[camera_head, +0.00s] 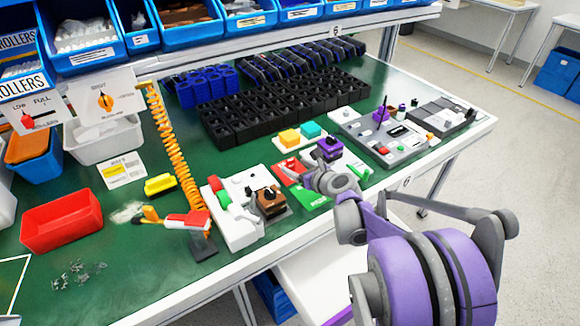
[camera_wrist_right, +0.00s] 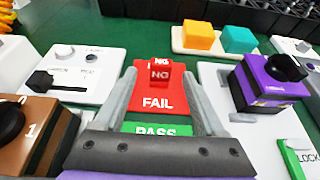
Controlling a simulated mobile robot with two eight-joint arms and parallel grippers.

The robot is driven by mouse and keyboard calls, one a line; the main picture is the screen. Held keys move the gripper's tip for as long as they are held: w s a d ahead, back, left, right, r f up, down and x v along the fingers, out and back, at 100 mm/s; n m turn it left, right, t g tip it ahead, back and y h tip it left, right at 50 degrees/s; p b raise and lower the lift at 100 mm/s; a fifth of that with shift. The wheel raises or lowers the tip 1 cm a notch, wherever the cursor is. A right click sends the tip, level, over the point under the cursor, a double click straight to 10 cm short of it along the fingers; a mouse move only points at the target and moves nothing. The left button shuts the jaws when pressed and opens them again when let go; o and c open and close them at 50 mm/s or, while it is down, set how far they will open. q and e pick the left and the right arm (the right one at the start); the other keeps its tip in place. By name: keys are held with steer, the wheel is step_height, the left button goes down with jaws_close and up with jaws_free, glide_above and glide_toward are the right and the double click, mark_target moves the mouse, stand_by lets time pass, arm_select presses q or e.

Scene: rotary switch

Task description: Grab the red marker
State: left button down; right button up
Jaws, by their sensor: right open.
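The red marker (camera_wrist_right: 159,76) is a small red block lettered NG. It stands on the red FAIL panel (camera_wrist_right: 158,104), above the green PASS panel (camera_wrist_right: 156,130) in the right wrist view. My right gripper (camera_wrist_right: 161,84) is open and empty. Its two grey fingers reach toward the marker, one on each side in the picture, with gaps between. In the head view my right gripper (camera_head: 320,178) is over the red panel (camera_head: 291,172), and I cannot make out the marker clearly there. My left gripper is not in view.
A brown switch block (camera_wrist_right: 32,125) is left of the gripper and a purple switch block (camera_wrist_right: 265,85) right. A tray with yellow and teal blocks (camera_wrist_right: 200,38) lies behind. A red bin (camera_head: 62,222) and orange coiled cord (camera_head: 172,150) are farther left on the green table.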

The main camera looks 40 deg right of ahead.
mark_target(292, 165)
steer(key=x, duration=0.4)
steer(key=shift+f+b, duration=0.15)
steer(key=shift+b, duration=0.15)
jaws_close()
